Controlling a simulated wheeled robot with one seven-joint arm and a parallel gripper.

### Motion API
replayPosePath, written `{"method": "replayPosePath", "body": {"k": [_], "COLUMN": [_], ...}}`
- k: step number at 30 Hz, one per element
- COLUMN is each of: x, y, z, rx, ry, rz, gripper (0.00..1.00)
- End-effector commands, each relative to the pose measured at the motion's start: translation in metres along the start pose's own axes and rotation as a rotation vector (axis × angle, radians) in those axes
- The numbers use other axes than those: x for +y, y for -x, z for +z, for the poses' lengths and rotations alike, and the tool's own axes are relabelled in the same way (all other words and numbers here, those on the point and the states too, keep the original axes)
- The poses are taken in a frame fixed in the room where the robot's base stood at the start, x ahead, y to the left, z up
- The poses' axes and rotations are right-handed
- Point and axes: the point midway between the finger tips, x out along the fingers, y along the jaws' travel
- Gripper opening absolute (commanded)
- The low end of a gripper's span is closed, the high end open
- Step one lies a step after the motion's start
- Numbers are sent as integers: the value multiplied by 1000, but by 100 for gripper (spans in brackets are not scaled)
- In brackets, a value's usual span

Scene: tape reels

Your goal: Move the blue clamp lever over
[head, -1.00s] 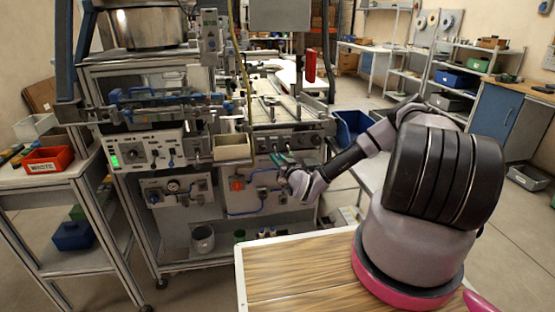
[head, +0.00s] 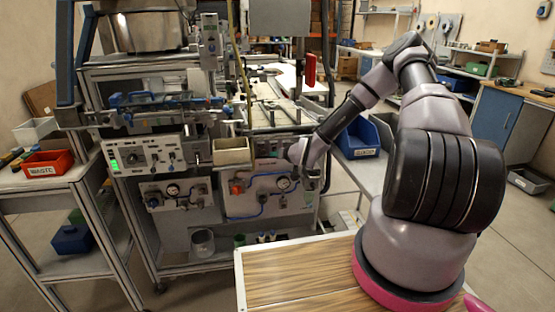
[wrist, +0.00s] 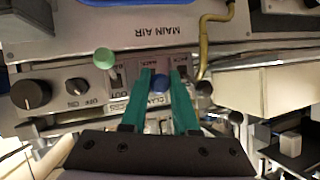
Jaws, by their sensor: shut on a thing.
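The blue clamp lever (wrist: 160,86) shows in the wrist view as a round blue knob on the panel, beside a partly covered label that reads like "CLAMPS". My gripper (wrist: 163,76) has its two green fingers on either side of the knob and is shut on it. The fingers hide part of the lever and the lettering around it. In the head view my wrist is against the right part of the machine's front panel (head: 268,146), and it hides the lever there.
In the wrist view a green knob (wrist: 104,58) sits close to the left of the fingers, with a black dial (wrist: 31,95) further left. A yellow hose (wrist: 206,50) runs close on the right. A cream bin (head: 232,153) juts from the machine front.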

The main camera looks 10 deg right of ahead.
Motion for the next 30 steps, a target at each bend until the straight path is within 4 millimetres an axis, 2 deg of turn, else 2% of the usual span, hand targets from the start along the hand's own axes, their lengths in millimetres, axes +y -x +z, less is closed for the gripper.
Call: {"method": "replayPosePath", "body": {"k": [11, 27, 28, 30], "x": [-2, -1, -1, -1], "y": [3, 3, 3, 3], "z": [-13, -14, -14, -14], "rx": [-167, -196, -196, -196], "ry": [-41, -50, -50, -50], "rz": [22, 25, 25, 25], "gripper": [0, 0, 32, 59]}}
